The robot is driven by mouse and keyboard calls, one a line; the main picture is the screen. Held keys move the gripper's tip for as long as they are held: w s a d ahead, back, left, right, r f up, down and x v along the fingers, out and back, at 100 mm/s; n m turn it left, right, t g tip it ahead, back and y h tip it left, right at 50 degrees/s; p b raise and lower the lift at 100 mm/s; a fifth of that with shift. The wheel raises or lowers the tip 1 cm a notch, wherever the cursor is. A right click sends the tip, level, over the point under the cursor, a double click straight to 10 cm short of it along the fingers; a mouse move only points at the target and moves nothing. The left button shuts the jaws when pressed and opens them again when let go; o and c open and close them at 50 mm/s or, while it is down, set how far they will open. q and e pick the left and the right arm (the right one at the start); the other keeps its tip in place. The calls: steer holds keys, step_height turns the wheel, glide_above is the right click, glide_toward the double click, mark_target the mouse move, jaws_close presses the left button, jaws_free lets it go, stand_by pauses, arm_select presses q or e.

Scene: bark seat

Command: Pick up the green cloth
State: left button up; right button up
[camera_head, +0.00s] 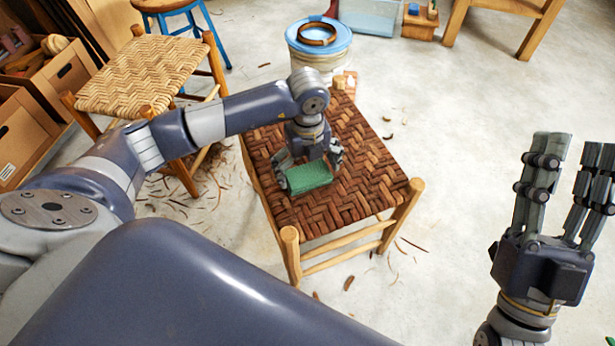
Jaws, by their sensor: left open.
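The green cloth (309,178) is a small folded block lying on the brown woven bark seat (352,192) of a wooden stool. My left gripper (308,172) reaches down over it from above, with its open fingers on the left and right sides of the cloth. I cannot tell whether the fingers touch it. The gripper hides part of the far side of the cloth. My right gripper (565,190) is at the right edge of the view, pointing up, its fingers spread apart and empty, away from the stool.
A second stool with a pale woven seat (145,75) stands at the left, near wooden crates (60,80). A bucket with a blue lid (318,40) stands behind the bark seat. Bark scraps litter the floor. The floor to the right of the stool is mostly clear.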

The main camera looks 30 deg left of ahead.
mark_target(306, 175)
arm_select(q)
steer(key=shift+f, duration=0.25)
steer(key=c, duration=0.7)
arm_select(e)
steer(key=shift+s+r, duration=0.3)
steer(key=shift+s, duration=0.05)
arm_select(q)
steer(key=shift+r, duration=0.1)
arm_select(e)
steer(key=shift+w, duration=0.1)
